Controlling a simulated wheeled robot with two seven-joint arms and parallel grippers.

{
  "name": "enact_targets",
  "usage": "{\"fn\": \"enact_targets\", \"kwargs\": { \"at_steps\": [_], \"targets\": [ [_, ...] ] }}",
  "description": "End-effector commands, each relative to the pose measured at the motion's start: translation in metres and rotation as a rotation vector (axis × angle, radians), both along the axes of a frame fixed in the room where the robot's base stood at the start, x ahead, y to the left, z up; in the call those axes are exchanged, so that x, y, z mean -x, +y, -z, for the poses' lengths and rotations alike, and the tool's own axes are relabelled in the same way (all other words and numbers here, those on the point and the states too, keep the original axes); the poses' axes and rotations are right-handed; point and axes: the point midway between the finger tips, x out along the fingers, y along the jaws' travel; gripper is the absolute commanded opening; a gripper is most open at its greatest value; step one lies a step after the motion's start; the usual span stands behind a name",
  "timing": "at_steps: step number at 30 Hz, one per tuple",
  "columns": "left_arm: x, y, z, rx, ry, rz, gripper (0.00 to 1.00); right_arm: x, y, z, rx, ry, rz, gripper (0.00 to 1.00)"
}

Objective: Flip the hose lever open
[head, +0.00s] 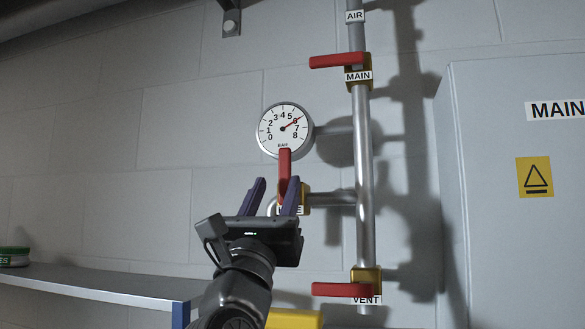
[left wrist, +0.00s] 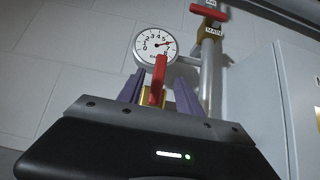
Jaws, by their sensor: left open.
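The hose lever (head: 285,172) is red and points upright, just below the gauge. Its yellow valve body (head: 305,195) sits on a side branch of the pipe, and its label is mostly hidden behind my gripper. My left gripper (head: 274,190) is open, with its purple fingers pointing up around the lower part of the lever in the picture. In the left wrist view the red lever (left wrist: 158,80) stands between the two fingers (left wrist: 160,92). I cannot tell whether they touch it. My right gripper is not in view.
The gauge (head: 284,130) is just above the lever. The MAIN lever (head: 337,61) and VENT lever (head: 342,290) point left from the vertical pipe (head: 363,150). A grey cabinet (head: 500,200) stands at right. A shelf (head: 90,282) is at lower left.

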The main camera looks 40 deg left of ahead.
Motion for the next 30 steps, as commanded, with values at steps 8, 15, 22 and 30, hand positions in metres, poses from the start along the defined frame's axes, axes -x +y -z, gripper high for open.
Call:
{"fn": "enact_targets", "kwargs": {
  "at_steps": [8, 15, 22, 30],
  "targets": [
    [0.0, 0.0, 0.0, 0.0, 0.0, 0.0, 0.42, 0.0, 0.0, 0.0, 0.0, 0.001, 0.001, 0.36],
    [-0.011, 0.004, -0.015, 0.0, 0.001, -0.001, 0.42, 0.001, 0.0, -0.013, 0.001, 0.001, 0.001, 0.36],
    [-0.036, 0.013, -0.041, 0.0, 0.002, -0.002, 0.42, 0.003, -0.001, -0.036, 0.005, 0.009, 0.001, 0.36],
    [-0.052, 0.018, -0.056, 0.0, 0.001, -0.001, 0.42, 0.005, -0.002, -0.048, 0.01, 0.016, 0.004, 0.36]
  ]
}}
